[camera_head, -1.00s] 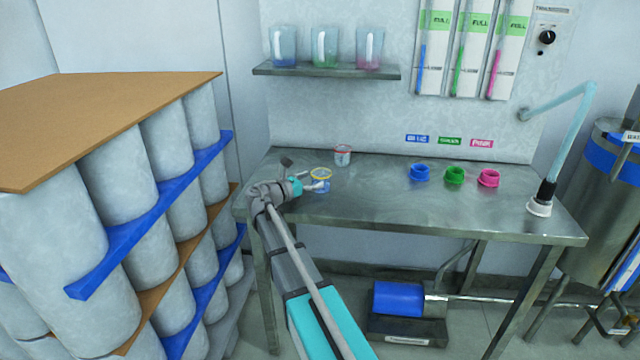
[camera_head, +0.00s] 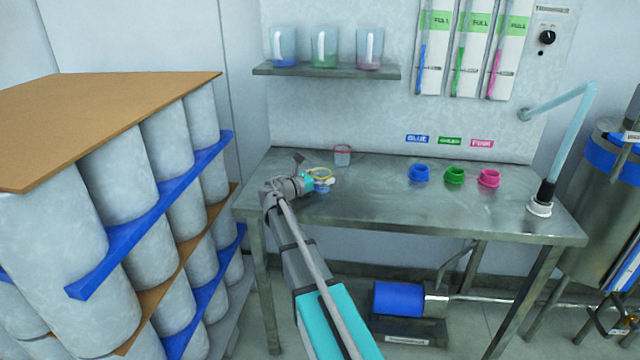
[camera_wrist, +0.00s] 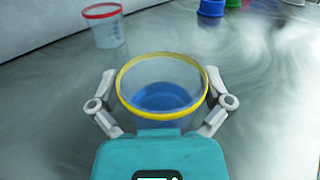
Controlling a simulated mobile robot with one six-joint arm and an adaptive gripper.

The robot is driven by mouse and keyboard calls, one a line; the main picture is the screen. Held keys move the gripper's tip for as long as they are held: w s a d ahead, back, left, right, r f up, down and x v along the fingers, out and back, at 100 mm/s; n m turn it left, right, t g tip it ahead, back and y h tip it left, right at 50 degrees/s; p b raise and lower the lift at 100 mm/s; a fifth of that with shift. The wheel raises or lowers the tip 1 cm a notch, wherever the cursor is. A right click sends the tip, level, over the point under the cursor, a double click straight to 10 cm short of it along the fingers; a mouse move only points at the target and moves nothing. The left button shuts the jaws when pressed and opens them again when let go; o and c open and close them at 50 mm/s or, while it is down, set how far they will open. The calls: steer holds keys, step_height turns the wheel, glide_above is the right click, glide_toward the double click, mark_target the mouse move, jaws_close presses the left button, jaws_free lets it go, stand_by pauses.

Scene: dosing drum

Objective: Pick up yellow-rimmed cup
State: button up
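The yellow-rimmed cup (camera_wrist: 162,97) is clear, with blue at its bottom, and stands upright on the steel table. In the head view its yellow rim (camera_head: 320,172) shows just past my gripper (camera_head: 321,181), near the table's left end. In the wrist view the two fingers of my gripper (camera_wrist: 160,105) are spread, one on each side of the cup. The cup is between them. Small gaps or light contact at the sides cannot be told apart.
A red-rimmed cup (camera_head: 342,156) stands behind on the steel table (camera_head: 400,205). Stacked drums (camera_head: 120,170) stand at left. The table's front middle is clear.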

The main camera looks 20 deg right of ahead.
steer(key=c, duration=0.9)
steer(key=shift+c, duration=0.2)
steer(key=shift+r+p, duration=0.45)
steer(key=shift+r+p, duration=1.2)
steer(key=s+r+p, duration=0.9)
steer(key=s, duration=0.4)
steer(key=shift+s+a+r+p, duration=0.3)
steer(key=shift+s+a+p, duration=0.05)
steer(key=shift+s+a, duration=0.1)
